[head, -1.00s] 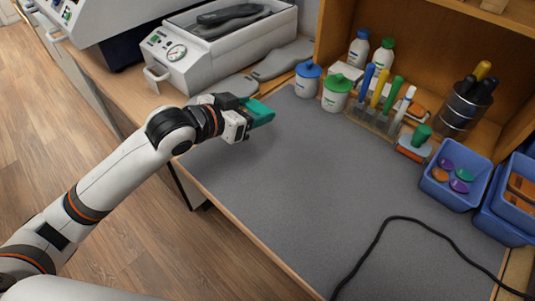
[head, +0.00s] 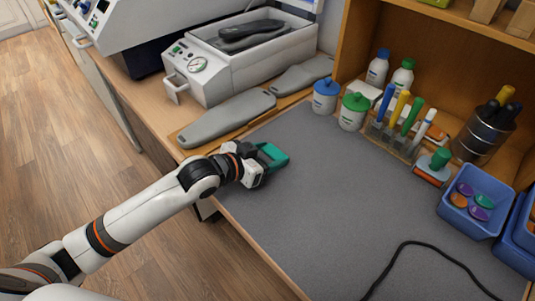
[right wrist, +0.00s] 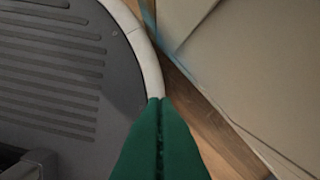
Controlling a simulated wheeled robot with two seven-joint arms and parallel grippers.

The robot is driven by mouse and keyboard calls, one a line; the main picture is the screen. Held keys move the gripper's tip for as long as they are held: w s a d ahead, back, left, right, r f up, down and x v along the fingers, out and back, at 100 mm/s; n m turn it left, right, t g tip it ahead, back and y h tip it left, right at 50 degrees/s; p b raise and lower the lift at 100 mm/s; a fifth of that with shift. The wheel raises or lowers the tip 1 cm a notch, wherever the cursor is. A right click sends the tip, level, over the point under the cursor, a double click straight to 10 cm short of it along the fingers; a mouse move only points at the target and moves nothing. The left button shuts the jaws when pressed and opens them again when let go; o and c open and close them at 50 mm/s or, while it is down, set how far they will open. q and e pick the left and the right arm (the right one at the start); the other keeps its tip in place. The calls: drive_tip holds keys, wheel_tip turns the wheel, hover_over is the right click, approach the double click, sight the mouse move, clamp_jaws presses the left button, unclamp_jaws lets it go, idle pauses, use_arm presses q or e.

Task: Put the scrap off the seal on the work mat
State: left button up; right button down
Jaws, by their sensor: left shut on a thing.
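The grey work mat (head: 330,210) covers the bench top. My left gripper (head: 274,155), with green fingers, is low over the mat's left part, near its edge. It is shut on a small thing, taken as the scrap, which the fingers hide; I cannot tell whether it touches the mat. The grey press (head: 215,75), with a gauge and a dark insole form in its open top, stands behind on the left; its seal is too small to make out. My right gripper (right wrist: 160,112) shows in the right wrist view with its green fingers together and nothing seen between them.
Blue-lidded (head: 325,96) and green-lidded (head: 352,112) jars, a rack of coloured tools (head: 400,122) and a blue bin (head: 474,200) line the back. A black cable (head: 425,243) crosses the front right. The mat's middle is clear.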

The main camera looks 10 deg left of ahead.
use_arm(q)
drive_tip(key=o, duration=0.9)
drive_tip(key=shift+f, duration=0.1)
drive_tip(key=shift+o, duration=0.2)
drive_tip(key=shift+s+a+r, duration=0.1)
drive_tip(key=shift+s+r, duration=0.05)
drive_tip(key=shift+r, duration=0.1)
drive_tip(key=v, duration=1)
drive_tip(key=shift+s+a+b, duration=0.2)
drive_tip(key=shift+a+b, duration=0.05)
drive_tip(key=shift+b, duration=0.05)
drive_tip(key=shift+s+a+r, duration=0.2)
drive_tip(key=shift+s+r, duration=0.1)
drive_tip(key=shift+s, duration=0.05)
